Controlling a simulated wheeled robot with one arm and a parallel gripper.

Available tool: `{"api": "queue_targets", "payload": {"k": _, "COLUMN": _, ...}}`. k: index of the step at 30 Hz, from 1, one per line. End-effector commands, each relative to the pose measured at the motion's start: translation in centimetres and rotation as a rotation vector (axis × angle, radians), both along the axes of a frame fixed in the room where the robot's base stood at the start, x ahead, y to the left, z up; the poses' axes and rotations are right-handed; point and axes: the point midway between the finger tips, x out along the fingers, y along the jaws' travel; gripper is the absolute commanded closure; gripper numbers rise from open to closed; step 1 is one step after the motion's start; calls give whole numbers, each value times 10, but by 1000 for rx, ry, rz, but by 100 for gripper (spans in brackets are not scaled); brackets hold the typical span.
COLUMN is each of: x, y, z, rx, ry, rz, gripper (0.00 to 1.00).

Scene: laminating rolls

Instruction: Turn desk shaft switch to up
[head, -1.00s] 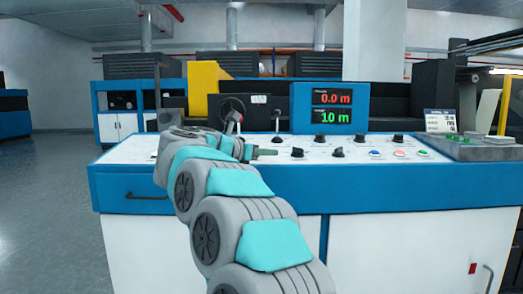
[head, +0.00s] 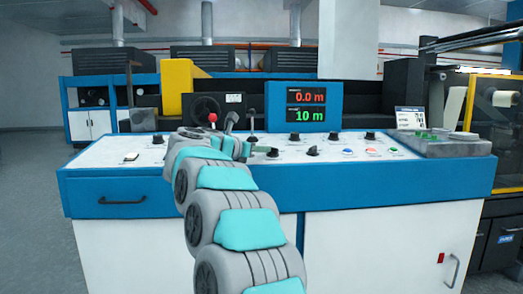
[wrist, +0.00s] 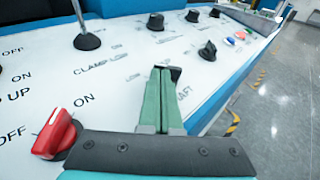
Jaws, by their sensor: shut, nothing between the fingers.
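The control desk (head: 120,180) has a white sloping top and a blue front. My gripper (wrist: 165,72) has green fingers that are closed together. Its tips are over the desk top, against or just in front of a small black switch (wrist: 175,73); I cannot tell whether they touch. The fingers hide most of this switch and part of a printed label that ends in "AFT". In the head view my gripper (head: 262,150) is beside a dark knob (head: 273,153). The switch's position cannot be made out.
A red knob (wrist: 55,135) is left of the fingers, with a black-based lever (wrist: 87,40) beyond. Several black knobs (wrist: 208,50) and coloured buttons (wrist: 230,41) lie to the right. A display (head: 306,106) stands behind.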

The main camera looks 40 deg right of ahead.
Motion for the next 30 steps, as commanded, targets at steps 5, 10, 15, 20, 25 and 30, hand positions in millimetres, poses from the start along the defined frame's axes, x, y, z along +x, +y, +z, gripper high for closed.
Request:
{"api": "queue_targets", "payload": {"k": 5, "x": 1, "y": 1, "z": 0, "rx": 1, "ry": -1, "rz": -6, "gripper": 100}}
{"api": "queue_targets", "payload": {"k": 10, "x": 3, "y": 2, "z": -2, "rx": 6, "ry": 0, "rz": -29, "gripper": 100}}
{"api": "queue_targets", "payload": {"k": 15, "x": 2, "y": 1, "z": 0, "rx": 7, "ry": -4, "rz": -43, "gripper": 100}}
{"api": "queue_targets", "payload": {"k": 20, "x": 2, "y": 2, "z": 0, "rx": 8, "ry": -6, "rz": -51, "gripper": 100}}
{"api": "queue_targets", "payload": {"k": 25, "x": 3, "y": 3, "z": 1, "rx": 10, "ry": -6, "rz": -62, "gripper": 100}}
{"api": "queue_targets", "payload": {"k": 30, "x": 4, "y": 4, "z": 1, "rx": 12, "ry": -8, "rz": -72, "gripper": 100}}
